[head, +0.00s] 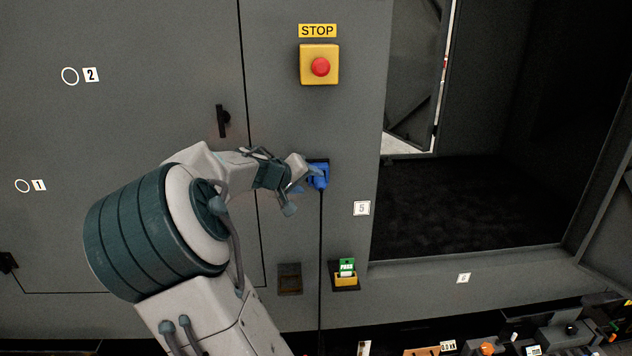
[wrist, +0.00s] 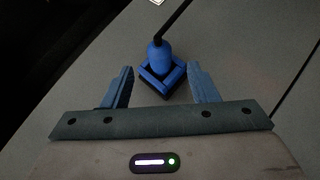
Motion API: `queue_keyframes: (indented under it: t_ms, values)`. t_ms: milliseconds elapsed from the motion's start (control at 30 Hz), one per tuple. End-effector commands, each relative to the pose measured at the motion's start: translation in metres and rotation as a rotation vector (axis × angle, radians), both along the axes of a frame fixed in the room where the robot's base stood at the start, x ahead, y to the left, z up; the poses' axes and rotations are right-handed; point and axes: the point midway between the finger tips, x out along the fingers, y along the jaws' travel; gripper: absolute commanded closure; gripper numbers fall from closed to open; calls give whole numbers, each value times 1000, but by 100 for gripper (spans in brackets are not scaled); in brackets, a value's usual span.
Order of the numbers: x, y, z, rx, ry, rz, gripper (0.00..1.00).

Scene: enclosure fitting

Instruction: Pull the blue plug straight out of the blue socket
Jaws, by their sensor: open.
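The blue plug (head: 319,181) sits in the blue socket (head: 318,163) on the grey enclosure front, below the emergency stop. A black cable hangs straight down from the plug. In the wrist view the plug (wrist: 158,56) stands in the square blue socket (wrist: 162,79), with its cable leading off at the top. My gripper (head: 308,180) is at the plug from the left in the head view. In the wrist view my gripper (wrist: 160,84) is open, with one blue finger on each side of the plug and socket and visible gaps between. The socket is partly hidden by the plug.
A yellow box with a red stop button (head: 320,67) is above the socket. A black door handle (head: 222,121) is to its upper left. Below are a brown-black fitting (head: 289,279) and a yellow holder (head: 346,281) with a green card. An open dark compartment (head: 470,205) lies to the right.

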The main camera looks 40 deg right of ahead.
Motion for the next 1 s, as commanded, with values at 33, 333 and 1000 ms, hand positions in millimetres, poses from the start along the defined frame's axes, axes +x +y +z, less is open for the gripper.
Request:
queue_keyframes:
  t_ms: [33,333,1000]
  values:
    - [1,-7,-2,-2,2,-5,46]
    - [10,-35,-19,-1,1,-2,46]
    - [12,-42,-26,1,0,1,97]
